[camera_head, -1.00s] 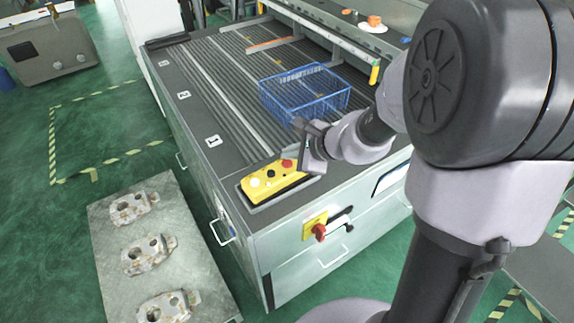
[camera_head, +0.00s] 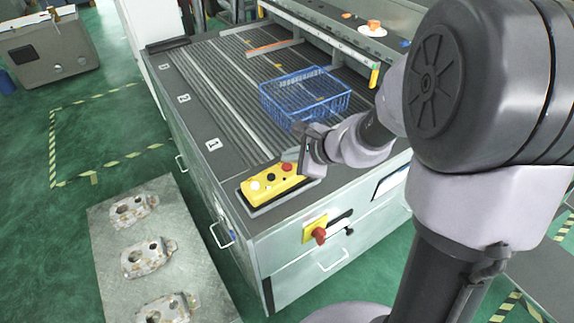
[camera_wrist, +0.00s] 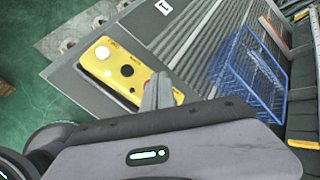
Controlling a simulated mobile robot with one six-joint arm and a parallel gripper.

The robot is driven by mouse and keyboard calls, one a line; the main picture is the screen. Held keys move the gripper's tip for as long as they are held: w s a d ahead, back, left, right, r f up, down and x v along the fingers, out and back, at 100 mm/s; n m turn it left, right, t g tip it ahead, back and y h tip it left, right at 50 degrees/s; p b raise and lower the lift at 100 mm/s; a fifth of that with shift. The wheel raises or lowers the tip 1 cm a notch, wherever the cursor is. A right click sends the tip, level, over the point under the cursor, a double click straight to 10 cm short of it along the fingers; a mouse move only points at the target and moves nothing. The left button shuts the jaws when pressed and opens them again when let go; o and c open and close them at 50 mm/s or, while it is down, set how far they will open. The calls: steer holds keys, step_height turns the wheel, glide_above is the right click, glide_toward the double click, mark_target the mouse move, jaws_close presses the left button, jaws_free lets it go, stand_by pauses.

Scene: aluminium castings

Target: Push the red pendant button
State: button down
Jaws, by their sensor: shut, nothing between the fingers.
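The yellow pendant (camera_head: 262,190) lies in a dark holder on the near corner of the bench. It has a white button, a black button (camera_head: 271,178) and, at its right end, the red button (camera_head: 287,167). My gripper (camera_head: 292,156) is shut and empty, with its fingertips just above the red button in the head view; I cannot tell whether they touch it. The white button (camera_wrist: 102,53) and black button (camera_wrist: 127,70) show there.
A blue wire basket (camera_head: 300,98) stands on the ribbed bench top behind my gripper. A red rotary switch (camera_head: 319,235) on a yellow plate is on the bench's front. A metal plate with castings (camera_head: 150,258) lies to the left.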

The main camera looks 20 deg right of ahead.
mark_target(290, 168)
steer(key=shift+f, duration=0.15)
stand_by(0.7)
steer(key=shift+f+b, duration=0.25)
steer(key=shift+b, duration=0.35)
steer(key=shift+f+b, duration=0.5)
steer(key=shift+b, duration=0.05)
stand_by(0.3)
steer(key=shift+r, duration=0.1)
steer(key=shift+r+p, duration=0.65)
steer(key=shift+r, duration=0.15)
step_height(290, 168, up, 5)
steer(key=p, duration=0.4)
steer(key=shift+r, duration=0.1)
stand_by(0.6)
